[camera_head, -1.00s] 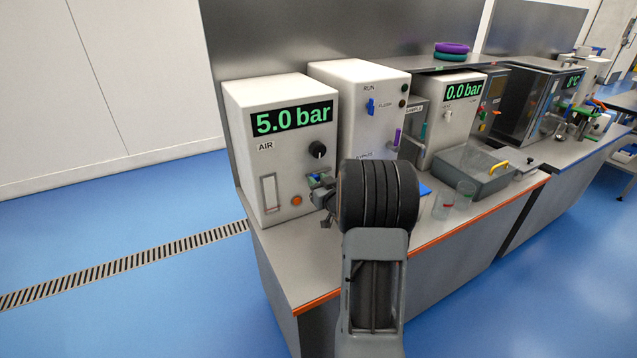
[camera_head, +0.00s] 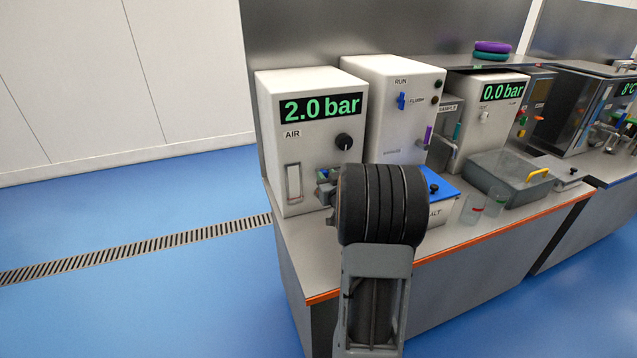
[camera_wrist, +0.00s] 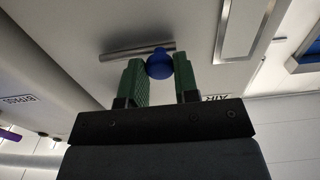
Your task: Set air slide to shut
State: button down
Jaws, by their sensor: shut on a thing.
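The air unit (camera_head: 275,150) is a white box with a black display (camera_head: 321,106) reading 2.0 bar and an AIR label. Its air slide has a blue knob (camera_wrist: 159,64) on a grey horizontal track (camera_wrist: 133,54). In the wrist view the knob sits near the track's right end. My gripper (camera_wrist: 160,72) has green fingers on both sides of the knob and is shut on it. In the head view my gripper (camera_head: 326,188) is at the unit's front, mostly behind my dark wrist. Slide end markings are not readable.
A black dial (camera_head: 343,141) is above my gripper, and a framed vertical gauge (camera_head: 293,183) is to its left. A white RUN/FLUSH unit (camera_head: 385,100) stands to the right. A blue-topped box (camera_head: 440,187), clear cups (camera_head: 472,208) and a grey bin (camera_head: 510,180) share the bench.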

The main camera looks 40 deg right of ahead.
jog(key=shift+a, duration=0.1)
jog(key=c, duration=0.9)
grip_release()
jog(key=shift+a, duration=0.1)
jog(key=shift+o, duration=0.2)
jog(key=v, duration=1.3)
jog(key=shift+s, duration=0.4)
jog(key=shift+a, duration=0.1)
